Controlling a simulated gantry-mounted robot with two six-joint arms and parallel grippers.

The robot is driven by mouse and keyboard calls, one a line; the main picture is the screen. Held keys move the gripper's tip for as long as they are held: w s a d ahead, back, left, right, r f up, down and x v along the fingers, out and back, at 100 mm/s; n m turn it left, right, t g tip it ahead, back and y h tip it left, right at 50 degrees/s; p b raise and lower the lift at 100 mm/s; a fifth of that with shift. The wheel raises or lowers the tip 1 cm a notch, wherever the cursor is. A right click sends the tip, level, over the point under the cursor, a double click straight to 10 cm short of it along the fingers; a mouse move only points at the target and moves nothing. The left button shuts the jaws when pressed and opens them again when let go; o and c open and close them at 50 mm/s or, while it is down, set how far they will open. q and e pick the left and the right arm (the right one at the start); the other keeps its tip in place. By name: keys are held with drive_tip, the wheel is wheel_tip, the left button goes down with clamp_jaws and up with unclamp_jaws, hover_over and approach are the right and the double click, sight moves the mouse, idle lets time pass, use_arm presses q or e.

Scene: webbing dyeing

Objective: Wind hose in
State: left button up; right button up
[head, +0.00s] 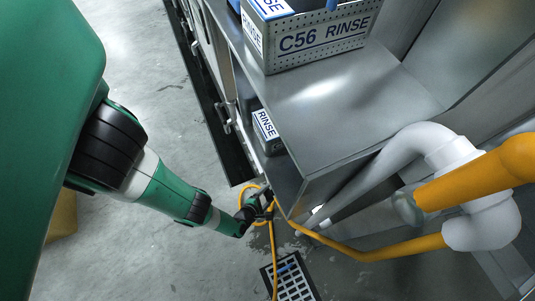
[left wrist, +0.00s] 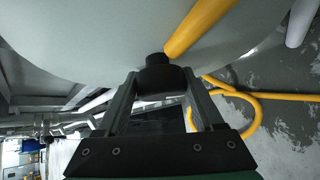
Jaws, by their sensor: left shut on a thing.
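The yellow hose (head: 345,252) runs from the lower right of the head view to the bench's lower corner, loops near my left gripper (head: 266,203) and hangs down toward the floor. In the left wrist view, my left gripper (left wrist: 162,88) is shut on a black knob (left wrist: 160,72) that stands against a large, pale grey rounded surface (left wrist: 90,35). A yellow length (left wrist: 202,22) passes just beside the knob, and a yellow loop (left wrist: 248,110) shows to the right over wet floor. Whether the grey surface is a reel cannot be told. My right gripper is not in view.
A steel bench (head: 335,105) carries a grey perforated bin (head: 325,38) marked C56 RINSE. Another RINSE bin (head: 266,128) sits below. White pipes (head: 480,215) and a thick orange pipe (head: 480,178) fill the right. A floor grate (head: 290,280) lies below; open floor is left.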

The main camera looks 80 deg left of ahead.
use_arm(q)
drive_tip(key=shift+f+y+b, duration=0.1)
drive_tip(key=shift+y+b, duration=0.25)
drive_tip(key=shift+y, duration=0.05)
drive_tip(key=shift+m, duration=0.3)
drive_tip(key=o, duration=1.4)
drive_tip(key=shift+c, duration=0.2)
drive_tip(key=shift+d, duration=0.1)
drive_tip(key=shift+d+r, duration=0.15)
drive_tip(key=shift+r, duration=0.15)
drive_tip(key=p+v, duration=0.5)
drive_tip(key=v, duration=0.6)
